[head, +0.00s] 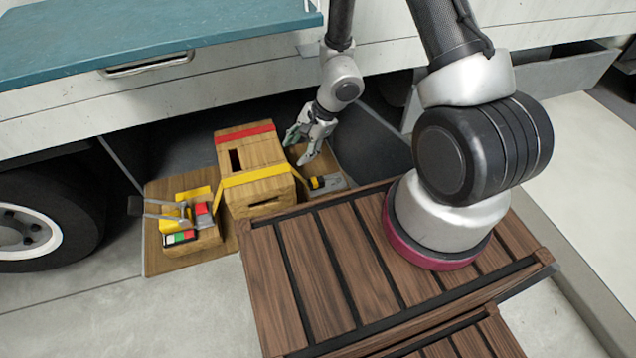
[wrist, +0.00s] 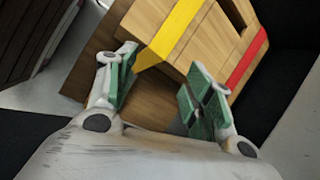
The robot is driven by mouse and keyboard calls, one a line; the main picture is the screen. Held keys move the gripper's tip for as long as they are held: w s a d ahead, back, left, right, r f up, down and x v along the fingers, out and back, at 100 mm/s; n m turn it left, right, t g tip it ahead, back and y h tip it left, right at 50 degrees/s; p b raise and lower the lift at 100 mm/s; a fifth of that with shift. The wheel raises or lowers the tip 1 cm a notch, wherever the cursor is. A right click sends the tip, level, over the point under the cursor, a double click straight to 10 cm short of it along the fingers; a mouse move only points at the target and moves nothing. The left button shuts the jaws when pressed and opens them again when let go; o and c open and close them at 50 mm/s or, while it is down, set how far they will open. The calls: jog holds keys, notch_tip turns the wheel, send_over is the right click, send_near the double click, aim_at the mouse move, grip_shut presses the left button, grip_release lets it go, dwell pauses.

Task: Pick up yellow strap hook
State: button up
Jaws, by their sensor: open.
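A yellow strap (head: 255,176) runs across a wooden box. At its right end a small yellow and black piece (head: 318,183) sits by a grey metal plate on the board; it may be the strap's hook. My gripper (head: 308,143) is open and empty, above and just right of the box, close to that end of the strap. In the wrist view my gripper (wrist: 162,85) has its green pads apart. The yellow strap (wrist: 178,28) comes down the box there and its lower end passes near the left finger. No hook is clear in that view.
The wooden box (head: 240,150) also carries a red strap (head: 245,133) and stands on a wooden board (head: 160,258). A block (head: 190,225) with coloured parts and a metal lever stands left. A truck wheel (head: 40,220) and the teal-topped truck bed (head: 150,30) close in behind and above.

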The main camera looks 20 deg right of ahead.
aim_at(317, 179)
jog(key=d+f+m+h, duration=0.1)
jog(key=f, duration=0.2)
jog(key=w+d+f+m+h, duration=0.1)
jog(key=f+m+h, duration=0.1)
jog(key=f, duration=0.2)
jog(key=d+f+m+g+h, duration=0.1)
jog(key=f+m, duration=0.1)
jog(key=f, duration=0.1)
jog(key=shift+w+d+f+h, duration=0.15)
jog(key=shift+w+d+h, duration=0.15)
jog(key=shift+d, duration=0.1)
jog(key=shift+d+f, duration=0.1)
jog(key=shift+d, duration=0.1)
jog(key=shift+s+d+f+g, duration=0.1)
jog(key=shift+s+f+g, duration=0.1)
jog(key=shift+g, duration=0.1)
jog(key=shift+f, duration=0.4)
jog(key=shift+s+d+f, duration=0.1)
jog(key=shift+d+f, duration=0.05)
jog(key=shift+f, duration=0.95)
jog(key=shift+s+d+f, duration=0.1)
jog(key=shift+f, duration=0.95)
jog(key=shift+s+d+f, duration=0.1)
jog(key=shift+d+f, duration=0.05)
jog(key=shift+f, duration=0.95)
jog(key=c, duration=1.1)
